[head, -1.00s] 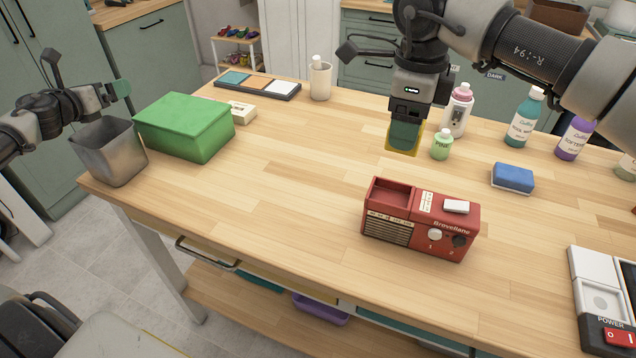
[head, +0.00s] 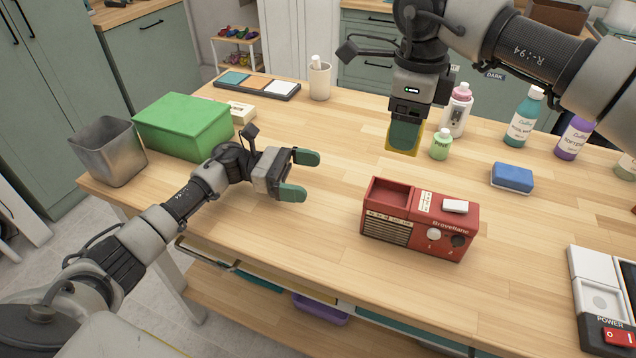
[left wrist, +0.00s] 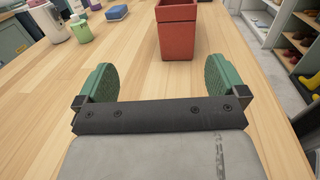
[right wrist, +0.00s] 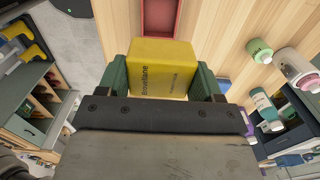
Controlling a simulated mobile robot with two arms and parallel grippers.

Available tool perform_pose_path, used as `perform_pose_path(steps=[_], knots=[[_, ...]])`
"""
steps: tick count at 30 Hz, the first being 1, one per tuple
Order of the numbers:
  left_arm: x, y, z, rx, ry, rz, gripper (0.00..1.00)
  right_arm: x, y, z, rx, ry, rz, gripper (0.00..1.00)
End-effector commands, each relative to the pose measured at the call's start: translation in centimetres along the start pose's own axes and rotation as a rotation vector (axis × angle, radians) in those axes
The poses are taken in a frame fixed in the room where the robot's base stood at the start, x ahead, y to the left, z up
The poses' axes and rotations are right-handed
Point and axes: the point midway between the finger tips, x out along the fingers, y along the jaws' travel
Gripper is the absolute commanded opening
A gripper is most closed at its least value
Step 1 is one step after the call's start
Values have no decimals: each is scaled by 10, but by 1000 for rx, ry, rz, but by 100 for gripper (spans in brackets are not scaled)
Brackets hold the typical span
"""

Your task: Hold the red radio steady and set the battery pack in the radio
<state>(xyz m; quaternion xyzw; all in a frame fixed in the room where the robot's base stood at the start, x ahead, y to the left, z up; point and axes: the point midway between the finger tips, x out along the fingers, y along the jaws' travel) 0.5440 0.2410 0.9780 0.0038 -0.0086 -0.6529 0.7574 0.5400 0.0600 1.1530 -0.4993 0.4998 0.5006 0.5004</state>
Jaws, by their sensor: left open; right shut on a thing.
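The red radio (head: 405,238) stands on the wooden table, its open recess (head: 390,192) on top at the left end. Its end also shows ahead of the fingers in the left wrist view (left wrist: 177,38). My left gripper (head: 305,176) is open and empty, to the left of the radio and apart from it, its fingers pointing toward it. My right gripper (head: 405,138) is shut on the yellow battery pack (right wrist: 160,68) and holds it above the table behind the radio. In the head view the green fingers hide most of the pack.
A green box (head: 185,125) and a grey metal bin (head: 108,152) stand at the left. A small green bottle (head: 441,145), a blue sponge (head: 512,178) and taller bottles (head: 525,118) are at the back right. A white device (head: 600,290) is at the right edge. Table around the radio is clear.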

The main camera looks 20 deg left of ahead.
Motion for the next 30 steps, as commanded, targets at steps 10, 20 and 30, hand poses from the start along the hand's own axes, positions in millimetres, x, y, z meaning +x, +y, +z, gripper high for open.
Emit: perform_pose_path(steps=[10,20,30], knots=[[49,-15,-6,-18,9,-133,100,0,0,0,0,0,-1,37],[110,-23,-5,-18,7,-132,100,0,0,0,0,0,-1,37],[150,-28,-6,-18,7,-128,100,0,0,0,0,0,-1,37]])
